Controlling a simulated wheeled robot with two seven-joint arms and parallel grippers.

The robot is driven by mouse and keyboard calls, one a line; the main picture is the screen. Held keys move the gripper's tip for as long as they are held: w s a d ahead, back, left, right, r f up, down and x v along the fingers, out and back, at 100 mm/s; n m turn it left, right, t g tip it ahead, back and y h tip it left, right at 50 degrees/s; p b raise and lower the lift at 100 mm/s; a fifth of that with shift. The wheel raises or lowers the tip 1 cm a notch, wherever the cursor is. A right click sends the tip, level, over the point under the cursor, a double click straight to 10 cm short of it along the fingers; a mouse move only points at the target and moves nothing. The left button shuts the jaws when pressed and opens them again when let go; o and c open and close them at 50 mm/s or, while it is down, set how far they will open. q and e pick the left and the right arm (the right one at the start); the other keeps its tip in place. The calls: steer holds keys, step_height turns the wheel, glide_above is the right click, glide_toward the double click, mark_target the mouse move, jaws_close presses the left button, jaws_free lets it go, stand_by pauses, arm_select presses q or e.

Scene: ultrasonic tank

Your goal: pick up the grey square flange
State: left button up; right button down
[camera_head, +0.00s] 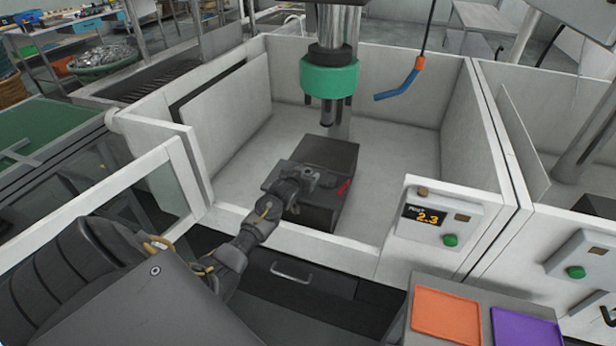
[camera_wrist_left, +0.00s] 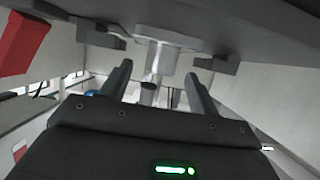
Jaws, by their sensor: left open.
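My left gripper (camera_head: 306,177) reaches over the front wall of the white tank, beside and partly in front of a dark box (camera_head: 330,155) with a red mark. In the left wrist view its two fingers (camera_wrist_left: 160,85) are apart, with nothing seen held between them. A metal cylinder (camera_wrist_left: 160,57) shows beyond the fingers, below a broad grey surface (camera_wrist_left: 200,20). I cannot make out the grey square flange for certain; the gripper hides part of the box. My right gripper is not in view.
A spindle with a green collar (camera_head: 329,76) hangs above the box. The tank's front wall (camera_head: 310,240) lies under my forearm. A control panel (camera_head: 438,218) reads 2.3. Orange (camera_head: 447,315) and purple (camera_head: 525,328) trays stand at front right. The tank floor right of the box is clear.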

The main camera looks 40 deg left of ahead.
arm_select(q)
steer(key=shift+x, duration=0.9)
steer(key=shift+a, duration=0.1)
steer(key=c, duration=1.2)
steer(key=shift+r, duration=0.1)
